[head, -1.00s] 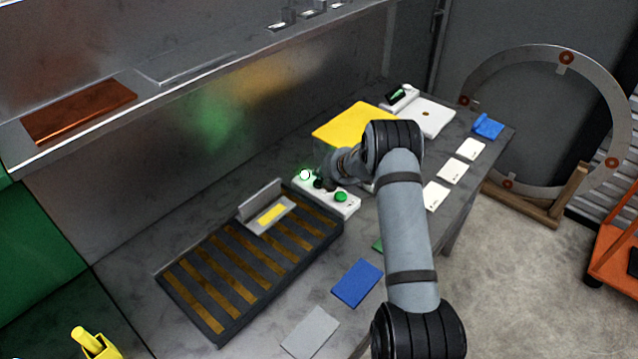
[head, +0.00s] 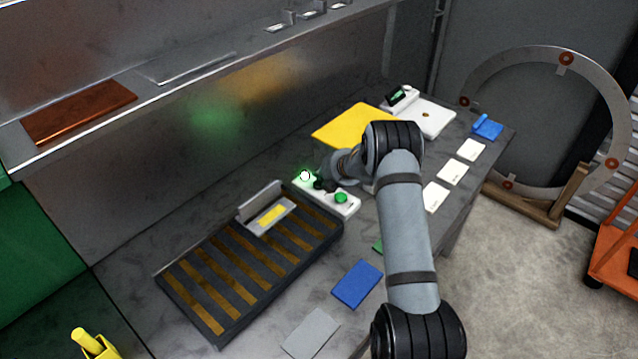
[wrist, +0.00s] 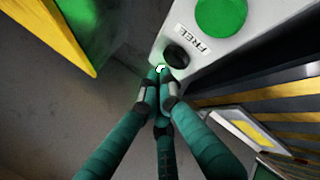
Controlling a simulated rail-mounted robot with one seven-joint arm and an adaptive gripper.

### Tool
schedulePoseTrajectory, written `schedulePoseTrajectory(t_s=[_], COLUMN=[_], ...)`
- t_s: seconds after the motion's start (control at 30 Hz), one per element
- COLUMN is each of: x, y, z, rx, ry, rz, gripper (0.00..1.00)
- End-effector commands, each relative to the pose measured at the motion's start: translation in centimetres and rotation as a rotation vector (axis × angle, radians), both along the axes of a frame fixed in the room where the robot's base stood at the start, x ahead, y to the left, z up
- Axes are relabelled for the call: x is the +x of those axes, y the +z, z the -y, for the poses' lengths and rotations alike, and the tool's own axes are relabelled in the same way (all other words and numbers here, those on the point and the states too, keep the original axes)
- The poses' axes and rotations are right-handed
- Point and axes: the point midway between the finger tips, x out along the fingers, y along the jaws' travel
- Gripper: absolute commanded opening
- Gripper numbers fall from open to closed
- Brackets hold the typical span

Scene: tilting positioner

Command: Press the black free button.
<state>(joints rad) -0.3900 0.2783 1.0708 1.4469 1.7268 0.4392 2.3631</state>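The black free button (wrist: 176,56) is on the white control box (wrist: 197,78), beside a printed FREE label, in the wrist view. A larger green button (wrist: 221,16) is on the same box, and it also shows in the head view (head: 341,197). A small lamp (head: 305,175) glows at the box's left end in the head view. My gripper (wrist: 163,80) has its green fingers brought together, with nothing between them. Its tips appear just beside the black button, over the lamp end. Contact cannot be told. In the head view the dark wrist parts partly hide the button area.
A dark slatted tray (head: 222,322) with a grey bracket (head: 272,218) lies left of the box. White cards (head: 452,172) lie on the right, and a blue plate (head: 357,284) lies in front.

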Motion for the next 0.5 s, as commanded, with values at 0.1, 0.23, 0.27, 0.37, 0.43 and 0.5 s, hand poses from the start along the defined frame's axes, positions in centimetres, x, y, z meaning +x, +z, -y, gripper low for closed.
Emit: schedulePoseTrajectory(t_s=[0.1, 0.23, 0.27, 0.37, 0.43, 0.5], x=[0.0, 0.0, 0.0, 0.0, 0.01, 0.01], y=[-0.15, -0.59, -0.71, -0.9, -0.87, -0.84], z=[0.0, 0.0, 0.0, 0.0, 0.0, 0.0], rx=[0.0, 0.0, 0.0, 0.0, 0.001, 0.001], ry=[0.0, 0.0, 0.0, 0.0, 0.0, 0.0], rz=[0.0, 0.0, 0.0, 0.0, 0.001, 0.001], gripper=[0.0, 0.0, 0.0, 0.0, 0.0, 0.0])
